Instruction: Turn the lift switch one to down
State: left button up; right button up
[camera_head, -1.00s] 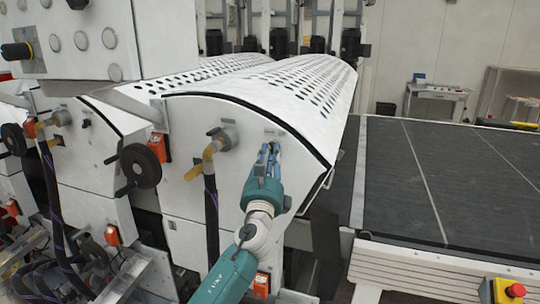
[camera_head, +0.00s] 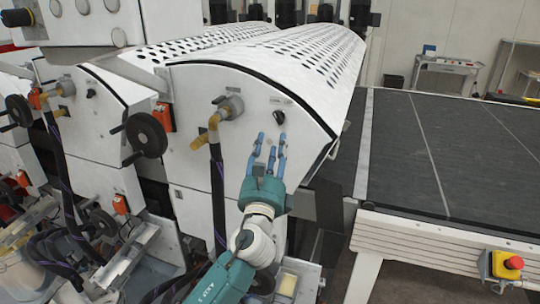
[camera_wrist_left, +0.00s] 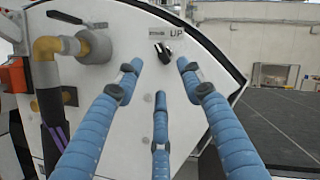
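A black rotary switch (camera_head: 279,117) sits high on the white curved side panel (camera_head: 240,160) of the nearest roller unit. Small labels are above it. In the left wrist view the switch (camera_wrist_left: 162,52) has a light mark towards its upper left, and the label to its upper right reads "UP". My left gripper (camera_head: 270,142) has blue fingers spread apart and empty, just below the switch and clear of it. In the left wrist view the gripper (camera_wrist_left: 160,80) fingers point at the panel, with the knob beyond the gap. My right gripper is not in view.
A brass elbow fitting with a hose (camera_head: 214,122) and a black handwheel (camera_head: 146,134) are left of the switch. A similar black switch (camera_head: 91,93) is on the unit further left. A dark conveyor bed (camera_head: 450,150) and a red emergency stop button (camera_head: 514,262) are at right.

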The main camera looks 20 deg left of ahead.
pick_arm(q)
jog(key=shift+v, duration=1.7)
jog(key=shift+f, duration=0.15)
